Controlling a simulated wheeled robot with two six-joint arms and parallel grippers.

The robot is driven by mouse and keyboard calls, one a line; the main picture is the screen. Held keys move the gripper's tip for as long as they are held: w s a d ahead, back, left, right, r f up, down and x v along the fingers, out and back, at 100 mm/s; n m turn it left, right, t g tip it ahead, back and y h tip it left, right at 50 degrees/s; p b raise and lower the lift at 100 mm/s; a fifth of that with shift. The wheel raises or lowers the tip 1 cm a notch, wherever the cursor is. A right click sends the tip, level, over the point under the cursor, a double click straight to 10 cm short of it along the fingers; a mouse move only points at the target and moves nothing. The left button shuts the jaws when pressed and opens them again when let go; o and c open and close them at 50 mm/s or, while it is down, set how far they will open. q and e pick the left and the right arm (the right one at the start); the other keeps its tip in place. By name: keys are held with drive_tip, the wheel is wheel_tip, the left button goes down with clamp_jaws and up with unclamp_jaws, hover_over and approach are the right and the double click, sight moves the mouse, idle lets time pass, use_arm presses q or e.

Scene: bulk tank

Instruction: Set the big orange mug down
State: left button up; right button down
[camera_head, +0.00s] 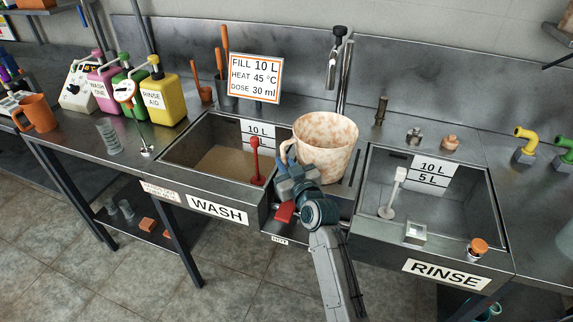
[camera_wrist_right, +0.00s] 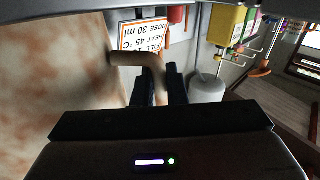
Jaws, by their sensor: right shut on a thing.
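A big mug (camera_head: 326,147), cream with orange-brown blotches, is upright above the strip between the WASH and RINSE basins; I cannot tell whether its base touches anything. My right gripper (camera_head: 287,166) is at its left side, shut on the handle. In the right wrist view the mug's wall (camera_wrist_right: 50,85) fills the left, and my right gripper (camera_wrist_right: 162,82) has its fingers at the tan handle (camera_wrist_right: 128,58). A smaller plain orange mug (camera_head: 38,114) stands on the counter at far left. My left gripper is out of view.
The WASH basin (camera_head: 180,156) holds brownish liquid and a red-handled tool (camera_head: 255,160). The RINSE basin (camera_head: 455,215) holds a white tool (camera_head: 392,195). Coloured jugs (camera_head: 160,92) stand at left; a tap (camera_head: 335,62) rises behind the mug.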

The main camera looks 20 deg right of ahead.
drive_tip(key=shift+w+f, duration=0.15)
drive_tip(key=shift+w, duration=0.1)
drive_tip(key=shift+d, duration=0.1)
drive_tip(key=c, duration=1.6)
unclamp_jaws()
drive_tip(key=shift+s, duration=0.2)
drive_tip(key=shift+o, duration=0.7)
drive_tip(key=shift+s+r, duration=0.1)
drive_tip(key=shift+r, duration=0.1)
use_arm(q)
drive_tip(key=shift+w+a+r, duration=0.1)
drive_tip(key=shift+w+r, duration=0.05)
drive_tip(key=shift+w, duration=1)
use_arm(e)
drive_tip(key=shift+f, duration=0.1)
